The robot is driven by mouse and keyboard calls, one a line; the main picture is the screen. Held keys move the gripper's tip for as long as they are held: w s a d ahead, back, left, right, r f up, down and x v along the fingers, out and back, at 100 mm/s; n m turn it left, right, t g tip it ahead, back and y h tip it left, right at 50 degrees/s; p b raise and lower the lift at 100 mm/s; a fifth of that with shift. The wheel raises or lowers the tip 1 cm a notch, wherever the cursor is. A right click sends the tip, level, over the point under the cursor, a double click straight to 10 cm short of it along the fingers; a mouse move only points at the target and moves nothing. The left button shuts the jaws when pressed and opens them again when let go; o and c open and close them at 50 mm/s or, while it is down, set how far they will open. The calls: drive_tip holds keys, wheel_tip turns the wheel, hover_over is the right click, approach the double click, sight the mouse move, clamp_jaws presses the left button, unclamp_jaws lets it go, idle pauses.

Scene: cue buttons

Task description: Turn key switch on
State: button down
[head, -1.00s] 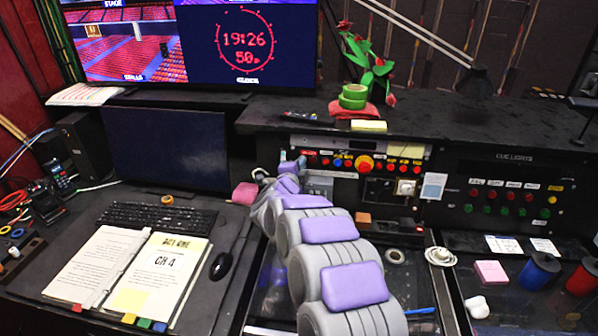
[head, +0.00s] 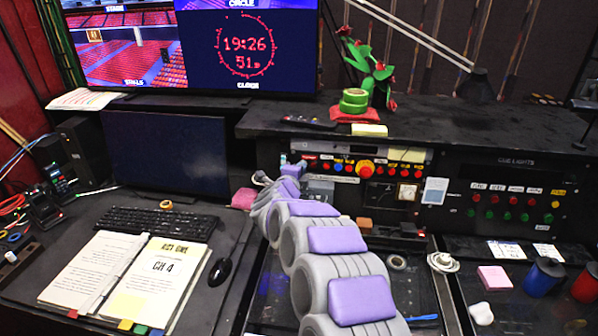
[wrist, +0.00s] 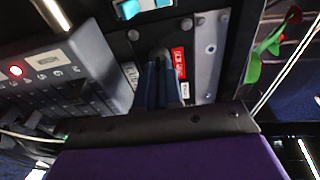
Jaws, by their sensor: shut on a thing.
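In the wrist view my gripper (wrist: 161,68) has its blue fingers close together on the key switch (wrist: 160,55). Only a small dark grey part of the switch shows between and beyond the fingertips. Its turn angle is not clear. A red label (wrist: 178,63) is right beside it on the black panel. In the head view my gripper (head: 291,164) is at the left end of the button panel (head: 345,152). The key switch is hidden there behind my gripper and arm.
A row of coloured buttons with a large red one (head: 365,169) lies right of my gripper. A monitor (head: 165,152) stands left of my arm.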

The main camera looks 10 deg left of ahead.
drive_tip(key=c, duration=1.3)
unclamp_jaws()
drive_tip(key=shift+f, duration=0.25)
drive_tip(key=shift+r, duration=0.1)
drive_tip(key=shift+s, duration=0.15)
drive_tip(key=p+v, duration=0.2)
drive_tip(key=v, duration=1.5)
